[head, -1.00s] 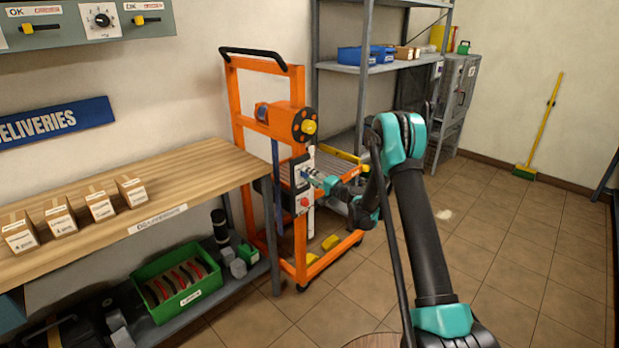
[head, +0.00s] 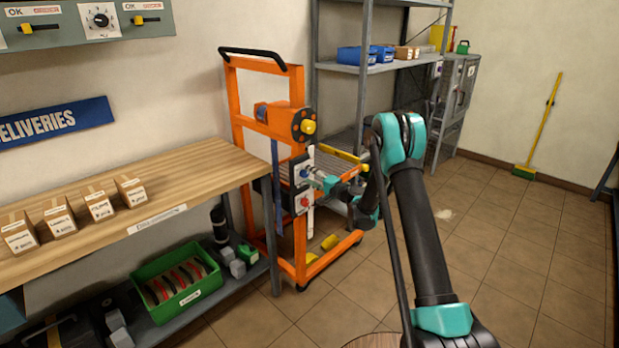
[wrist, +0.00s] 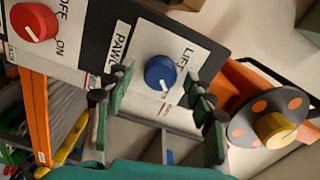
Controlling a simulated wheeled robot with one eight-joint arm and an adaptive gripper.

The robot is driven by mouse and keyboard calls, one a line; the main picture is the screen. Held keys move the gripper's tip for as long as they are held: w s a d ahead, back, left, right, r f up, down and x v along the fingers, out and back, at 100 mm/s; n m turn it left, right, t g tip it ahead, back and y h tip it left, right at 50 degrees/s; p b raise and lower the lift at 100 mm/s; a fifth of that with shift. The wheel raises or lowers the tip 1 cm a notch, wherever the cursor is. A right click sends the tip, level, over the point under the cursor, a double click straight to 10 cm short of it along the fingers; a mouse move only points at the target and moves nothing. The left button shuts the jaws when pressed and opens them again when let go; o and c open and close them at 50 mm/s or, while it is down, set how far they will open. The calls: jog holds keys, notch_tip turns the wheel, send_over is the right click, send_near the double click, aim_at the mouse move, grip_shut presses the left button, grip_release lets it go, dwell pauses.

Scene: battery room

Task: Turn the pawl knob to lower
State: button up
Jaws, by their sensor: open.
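The blue pawl knob (wrist: 160,73) sits on a white plate labelled PAWL, with LIFT printed beside it and a second, partly hidden label below. A white pointer line shows on the knob's face. My gripper (wrist: 157,103) is open, its green fingers on either side of the knob in the wrist view, not visibly closed on it. In the head view my gripper (head: 318,180) is at the control box on the orange lift trolley (head: 239,95), and the knob is small there.
A red OFF/ON knob (wrist: 34,22) is beside the pawl plate. A dark disc with orange dots and a yellow knob (wrist: 275,129) is at the right. A wooden bench (head: 200,170) stands left of the trolley, a grey shelf (head: 345,68) behind it.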

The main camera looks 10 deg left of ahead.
jog(key=v, duration=1.2)
jog(key=shift+s+r, duration=0.1)
jog(key=s+d+r+n+g+h, duration=0.2)
jog(key=s+r+h, duration=0.1)
jog(key=s, duration=0.5)
jog(key=s+d+r+n+g+h, duration=0.2)
jog(key=s+d, duration=0.1)
jog(key=s, duration=0.5)
jog(key=s+d+f+g+h, duration=0.1)
jog(key=s+d+h, duration=0.2)
jog(key=s, duration=0.6)
jog(key=s+d+f+g+h, duration=0.1)
jog(key=s+d+f+h, duration=0.1)
jog(key=s+d, duration=0.6)
jog(key=s+d+f+n+h, duration=0.1)
jog(key=s+d+h, duration=0.3)
jog(key=s, duration=0.6)
jog(key=shift+s+d+f+g, duration=0.3)
jog(key=shift+d+g, duration=0.1)
jog(key=shift+d, duration=0.75)
